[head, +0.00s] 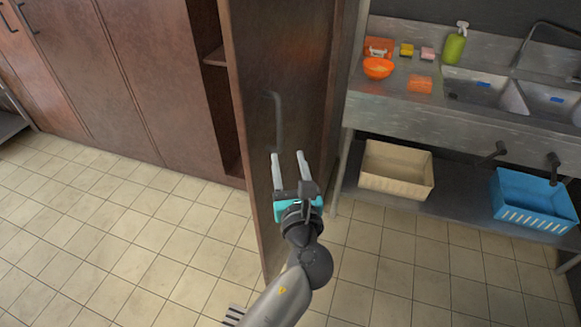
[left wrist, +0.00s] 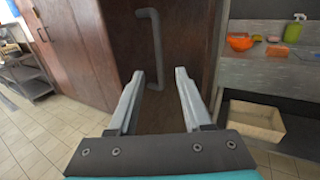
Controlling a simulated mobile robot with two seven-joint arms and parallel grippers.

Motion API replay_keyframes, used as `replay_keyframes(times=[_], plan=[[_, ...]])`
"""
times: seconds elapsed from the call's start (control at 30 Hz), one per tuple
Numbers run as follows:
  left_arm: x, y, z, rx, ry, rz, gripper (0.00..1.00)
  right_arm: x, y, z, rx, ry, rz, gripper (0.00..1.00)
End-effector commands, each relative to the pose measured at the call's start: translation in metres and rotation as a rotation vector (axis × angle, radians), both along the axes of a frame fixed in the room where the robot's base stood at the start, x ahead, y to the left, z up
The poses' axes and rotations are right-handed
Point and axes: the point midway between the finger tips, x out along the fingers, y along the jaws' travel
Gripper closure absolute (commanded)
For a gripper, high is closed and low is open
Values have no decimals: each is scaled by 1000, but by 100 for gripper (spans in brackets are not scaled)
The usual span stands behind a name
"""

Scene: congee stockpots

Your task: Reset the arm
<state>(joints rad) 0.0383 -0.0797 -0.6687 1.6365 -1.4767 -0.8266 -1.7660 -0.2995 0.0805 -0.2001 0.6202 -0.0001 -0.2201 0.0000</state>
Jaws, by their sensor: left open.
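My left gripper (head: 288,160) is open and empty in the head view, in front of a brown cabinet door that stands open. In the left wrist view its two fingers (left wrist: 158,98) point toward the door (left wrist: 180,50), spread apart. The door's curved handle (left wrist: 151,45) lies beyond the fingertips, and nothing is between them. In the head view the handle (head: 277,118) is just above and left of the fingertips. I cannot tell whether the gripper touches the door. My right gripper is in neither view.
A steel sink counter (head: 432,103) stands right of the door, with an orange bowl (head: 377,68) and a green bottle (head: 454,46) on top. A beige basket (head: 396,170) and a blue basket (head: 533,201) sit on its lower shelf. Tiled floor (head: 120,235) is clear at the left.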

Motion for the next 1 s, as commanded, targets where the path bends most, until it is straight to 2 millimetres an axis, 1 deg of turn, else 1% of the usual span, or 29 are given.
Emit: replay_keyframes(times=[0.03, 0.2, 0.7, 0.77, 0.87, 0.97, 1.0], plan=[[-7, -1, -1, 0, 2, -2, 50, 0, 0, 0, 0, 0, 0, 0], [-18, -3, 0, 1, 1, 0, 50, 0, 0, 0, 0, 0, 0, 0], [-19, -3, 0, 0, 0, -1, 50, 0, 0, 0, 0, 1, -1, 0], [-19, -3, -4, -7, 7, -2, 50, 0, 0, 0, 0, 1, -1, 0], [-19, -1, -29, -58, 54, -10, 50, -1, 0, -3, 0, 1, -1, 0], [-23, 5, -84, -181, 159, -14, 50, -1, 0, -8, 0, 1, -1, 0], [-28, 8, -112, -250, 212, -8, 50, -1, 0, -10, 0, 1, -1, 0]])
